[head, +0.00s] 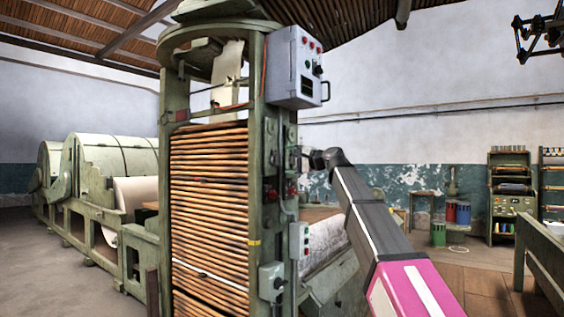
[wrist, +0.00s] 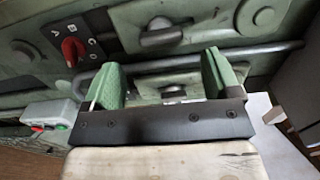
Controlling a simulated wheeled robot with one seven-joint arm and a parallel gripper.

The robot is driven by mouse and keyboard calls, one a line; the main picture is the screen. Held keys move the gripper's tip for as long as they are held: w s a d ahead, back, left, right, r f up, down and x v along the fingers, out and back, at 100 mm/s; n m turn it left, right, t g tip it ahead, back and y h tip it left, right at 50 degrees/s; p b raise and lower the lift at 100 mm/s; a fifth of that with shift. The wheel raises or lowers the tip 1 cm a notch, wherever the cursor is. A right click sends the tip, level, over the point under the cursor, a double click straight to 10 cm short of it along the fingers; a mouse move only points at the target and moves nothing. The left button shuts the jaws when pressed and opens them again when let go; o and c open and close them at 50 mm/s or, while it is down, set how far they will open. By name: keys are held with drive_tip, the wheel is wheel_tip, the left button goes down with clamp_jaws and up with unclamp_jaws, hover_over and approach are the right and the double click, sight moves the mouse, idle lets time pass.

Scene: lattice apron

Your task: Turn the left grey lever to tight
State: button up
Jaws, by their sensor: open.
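My gripper (wrist: 163,72) is open, its two green-padded fingers pointing at the green machine panel. A small grey lever (wrist: 172,91) on a raised mount shows between the fingers, with a gap on both sides. A second grey lever (wrist: 160,33) on a round boss sits above it in the wrist view, beyond the fingertips. I cannot tell which of the two is the left one, and no tight marking is readable. In the head view my gripper (head: 304,158) is at the right side of the green column, where the levers are too small to make out.
A red knob (wrist: 74,48) marked with letters and a grey button box (wrist: 50,115) lie left of the fingers in the wrist view. A dark bar runs behind the fingertips. In the head view a grey control box (head: 295,68) hangs above my arm.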

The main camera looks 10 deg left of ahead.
drive_tip(key=v, duration=0.5)
drive_tip(key=shift+a, duration=0.1)
drive_tip(key=d+f+h, duration=0.3)
drive_tip(key=d+f, duration=0.2)
drive_tip(key=f, duration=1)
drive_tip(key=w+d+f+n+g+h, duration=0.1)
drive_tip(key=d+f+h, duration=0.3)
drive_tip(key=f, duration=1)
drive_tip(key=d+f+h, duration=0.2)
drive_tip(key=d+f, duration=0.4)
drive_tip(key=f, duration=0.9)
drive_tip(key=s+d+f+n+g+h, duration=0.1)
drive_tip(key=s+d+f+g+h, duration=0.1)
drive_tip(key=s+d+f, duration=0.4)
drive_tip(key=s+d+f+n+g+h, duration=0.1)
drive_tip(key=s+d+f, duration=0.6)
drive_tip(key=f, duration=0.8)
drive_tip(key=s+d+f+n+g+h, duration=0.1)
drive_tip(key=s+d+f+g+h, duration=0.2)
drive_tip(key=s+d+f, duration=0.3)
wheel_tip(320, 180, down, 5)
drive_tip(key=s+h, duration=0.1)
drive_tip(key=s, duration=0.1)
drive_tip(key=shift+s+d+n+h, duration=0.3)
drive_tip(key=shift+d, duration=0.1)
